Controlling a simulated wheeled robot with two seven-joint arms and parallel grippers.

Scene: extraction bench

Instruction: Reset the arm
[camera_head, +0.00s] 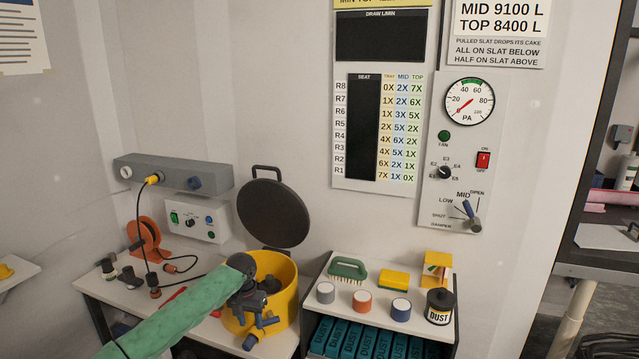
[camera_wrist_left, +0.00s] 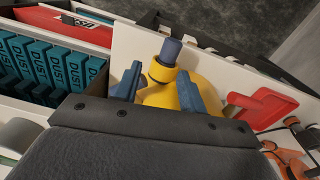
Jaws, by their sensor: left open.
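My left arm, in a green sleeve, reaches in from the lower left in the head view. Its dark gripper (camera_head: 259,332) points down at the front of the yellow pot (camera_head: 286,290). In the left wrist view the two blue fingers of my left gripper (camera_wrist_left: 158,90) stand apart. A yellow fitting with a blue-grey end (camera_wrist_left: 172,52) shows between and beyond them. I cannot tell if the fingers touch it. Nothing is seen held. My right gripper is in neither view.
The pot's dark round lid (camera_head: 272,213) stands open behind it. To the right, a shelf unit (camera_head: 388,324) holds a brush (camera_head: 347,268), a yellow sponge (camera_head: 394,281), several capped jars and a dust tin (camera_head: 440,306). An orange reel (camera_head: 144,238) and cables lie to the left.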

